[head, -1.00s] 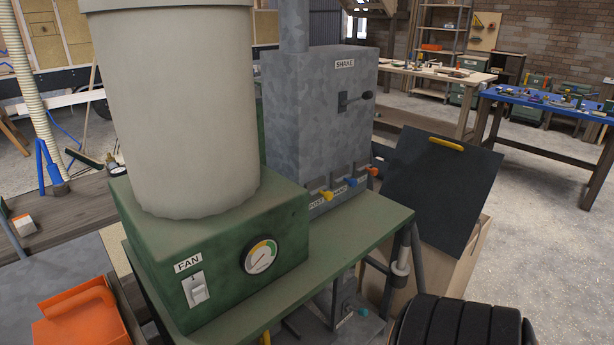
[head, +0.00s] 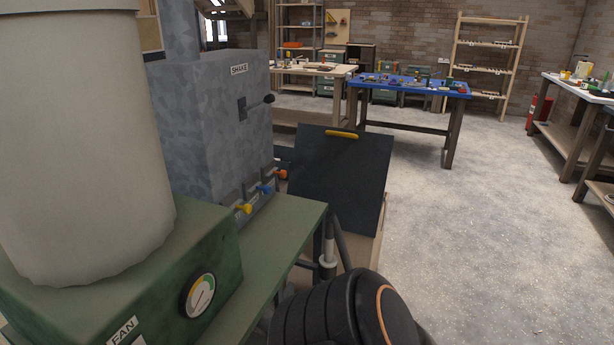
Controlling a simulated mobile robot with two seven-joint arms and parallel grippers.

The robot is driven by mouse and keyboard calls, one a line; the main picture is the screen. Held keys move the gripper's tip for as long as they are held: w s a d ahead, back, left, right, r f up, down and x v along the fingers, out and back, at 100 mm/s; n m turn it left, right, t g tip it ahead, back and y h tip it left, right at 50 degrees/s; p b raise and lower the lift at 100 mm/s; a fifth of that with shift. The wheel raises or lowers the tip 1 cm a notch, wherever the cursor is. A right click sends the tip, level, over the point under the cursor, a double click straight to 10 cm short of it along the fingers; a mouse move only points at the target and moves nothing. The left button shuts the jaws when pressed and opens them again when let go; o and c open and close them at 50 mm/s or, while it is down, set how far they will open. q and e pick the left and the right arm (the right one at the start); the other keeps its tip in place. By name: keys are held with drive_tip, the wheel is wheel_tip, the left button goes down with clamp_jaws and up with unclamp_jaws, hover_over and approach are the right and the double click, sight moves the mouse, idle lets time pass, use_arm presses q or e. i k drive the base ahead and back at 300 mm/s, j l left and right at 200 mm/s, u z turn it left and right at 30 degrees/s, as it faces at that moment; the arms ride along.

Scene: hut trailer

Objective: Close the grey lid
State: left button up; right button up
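The dark grey lid (head: 335,188) stands tilted up over a pale wooden box (head: 373,240), right of the green machine table. A yellow handle (head: 341,134) sits along the lid's top edge. The lid hides most of the box and its opening. Neither gripper shows in the head view. A black ribbed arm part of mine is at the bottom middle, in front of the box, and no fingers are visible on it.
The green table (head: 280,232) carries a grey box with a SHAKE lever (head: 262,101), coloured valves and a large pale drum (head: 80,140). A blue-topped workbench (head: 412,84) stands behind the lid. Concrete floor (head: 470,220) lies clear to the right.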

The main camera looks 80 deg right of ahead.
sight(347, 170)
drive_tip(key=z, duration=1.4)
